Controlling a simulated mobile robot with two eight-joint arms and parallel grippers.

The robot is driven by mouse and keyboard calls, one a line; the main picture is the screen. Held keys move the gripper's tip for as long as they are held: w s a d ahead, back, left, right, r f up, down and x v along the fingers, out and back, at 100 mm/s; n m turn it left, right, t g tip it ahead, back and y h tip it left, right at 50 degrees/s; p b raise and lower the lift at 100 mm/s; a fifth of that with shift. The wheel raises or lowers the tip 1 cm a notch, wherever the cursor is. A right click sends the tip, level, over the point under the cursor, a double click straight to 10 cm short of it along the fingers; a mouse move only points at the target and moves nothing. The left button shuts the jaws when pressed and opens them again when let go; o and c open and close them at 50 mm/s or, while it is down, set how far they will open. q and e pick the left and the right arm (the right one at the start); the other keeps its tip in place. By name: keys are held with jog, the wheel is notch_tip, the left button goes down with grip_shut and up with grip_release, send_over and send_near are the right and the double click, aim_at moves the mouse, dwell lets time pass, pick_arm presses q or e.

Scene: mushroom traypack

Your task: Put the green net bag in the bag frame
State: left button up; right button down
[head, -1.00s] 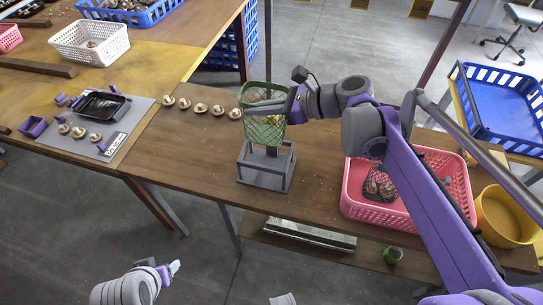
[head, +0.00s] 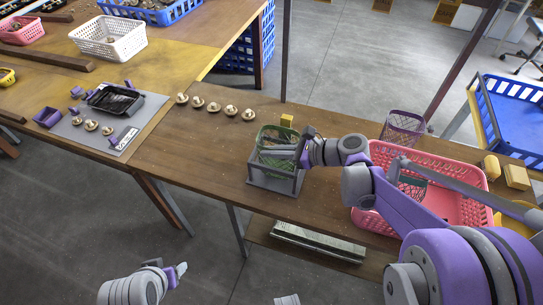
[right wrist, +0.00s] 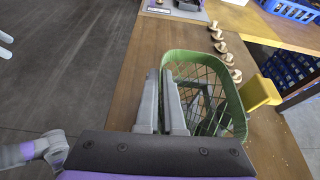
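The green net bag (head: 272,136) is an open-topped mesh with a solid green rim. My right gripper (head: 282,154) reaches in from the right at the bag. In the right wrist view the bag (right wrist: 238,108) opens upward, and the two close-set fingers (right wrist: 161,102) are at its left rim, with the rim between them. How far the bag's bottom reaches is hidden. My left gripper (head: 181,270) is at the lower left, off the table, away from the bag.
A pink basket (head: 455,165) stands right of the frame, with a purple net bag (head: 405,127) behind it. A yellow block (head: 287,120) lies just behind the frame. A row of mushrooms (head: 214,107) lies to the left. The table left of the frame is clear.

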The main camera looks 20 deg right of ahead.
jog(key=shift+f, duration=1.05)
jog(key=shift+f, duration=0.1)
jog(key=c, duration=1.1)
grip_release()
jog(key=shift+o, duration=0.2)
